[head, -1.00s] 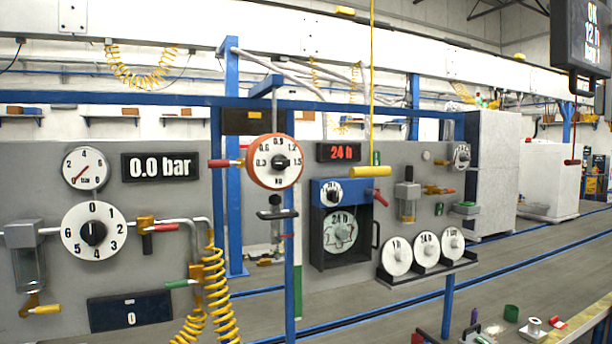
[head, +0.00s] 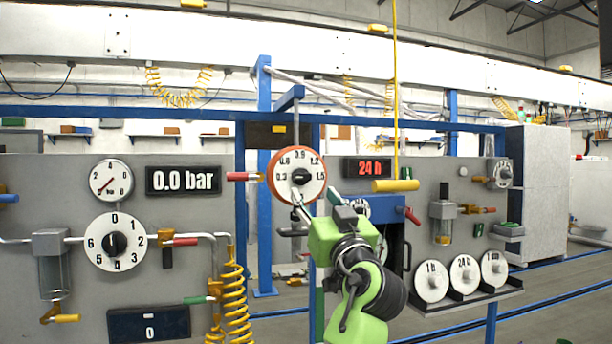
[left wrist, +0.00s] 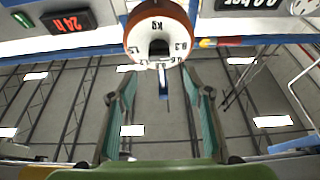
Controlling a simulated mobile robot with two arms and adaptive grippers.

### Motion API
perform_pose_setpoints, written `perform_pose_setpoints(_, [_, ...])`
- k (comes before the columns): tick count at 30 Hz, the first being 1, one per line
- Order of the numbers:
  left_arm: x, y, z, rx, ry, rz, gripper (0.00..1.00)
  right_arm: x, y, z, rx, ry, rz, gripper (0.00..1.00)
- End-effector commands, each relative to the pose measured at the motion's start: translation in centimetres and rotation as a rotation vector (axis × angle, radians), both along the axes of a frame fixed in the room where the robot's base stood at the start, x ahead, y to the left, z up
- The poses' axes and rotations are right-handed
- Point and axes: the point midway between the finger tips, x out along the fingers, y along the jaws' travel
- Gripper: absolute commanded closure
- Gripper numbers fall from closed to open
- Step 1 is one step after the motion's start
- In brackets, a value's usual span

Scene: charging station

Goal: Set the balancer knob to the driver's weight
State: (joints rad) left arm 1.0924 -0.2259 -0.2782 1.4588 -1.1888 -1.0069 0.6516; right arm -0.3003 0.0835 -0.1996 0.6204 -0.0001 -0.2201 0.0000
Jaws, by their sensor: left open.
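The balancer dial is a white disc with an orange rim (head: 273,179), marked from 0.3 to 1.5. Its black knob (head: 300,177) sits at the centre. In the left wrist view the dial appears upside down with the knob (left wrist: 158,49) at top centre. My left gripper (head: 316,196) is on a green arm just below and in front of the dial, with one finger overlapping its lower edge. In the left wrist view the left gripper's fingers (left wrist: 158,82) are spread and empty, with the knob beyond their tips. The knob's exact setting is unclear. My right gripper is not in view.
A grey panel at left carries a numbered dial (head: 114,244) and a 0.0 bar display (head: 183,179). A red 24 h display (head: 368,168) and a yellow handle (head: 395,186) on a cord are right of the balancer dial. A red-tipped lever (head: 240,176) is close left.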

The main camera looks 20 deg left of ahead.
Motion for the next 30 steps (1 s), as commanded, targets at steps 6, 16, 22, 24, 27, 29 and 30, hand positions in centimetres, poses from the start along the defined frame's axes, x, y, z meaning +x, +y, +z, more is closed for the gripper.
perform_pose_setpoints(6, [3.8,2.6,2.3,0.002,0.003,0.002,0.54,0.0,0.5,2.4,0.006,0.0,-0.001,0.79])
perform_pose_setpoints(16, [6.7,4.5,3.4,0.002,0.002,-0.001,0.54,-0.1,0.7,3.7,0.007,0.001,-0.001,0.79])
perform_pose_setpoints(22, [7.0,4.7,3.3,0.0,0.003,-0.001,0.54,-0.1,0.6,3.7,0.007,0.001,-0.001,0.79])
perform_pose_setpoints(24, [7.0,4.7,3.3,0.0,0.003,-0.001,0.54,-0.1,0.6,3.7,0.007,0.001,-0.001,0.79])
perform_pose_setpoints(27, [7.0,4.7,3.3,0.0,0.003,-0.001,0.62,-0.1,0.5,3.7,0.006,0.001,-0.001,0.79])
perform_pose_setpoints(29, [7.0,4.7,3.3,0.0,0.003,-0.001,0.78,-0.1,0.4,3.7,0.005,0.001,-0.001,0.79])
perform_pose_setpoints(30, [7.0,4.7,3.3,0.001,0.002,-0.001,0.88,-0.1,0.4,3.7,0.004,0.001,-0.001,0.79])
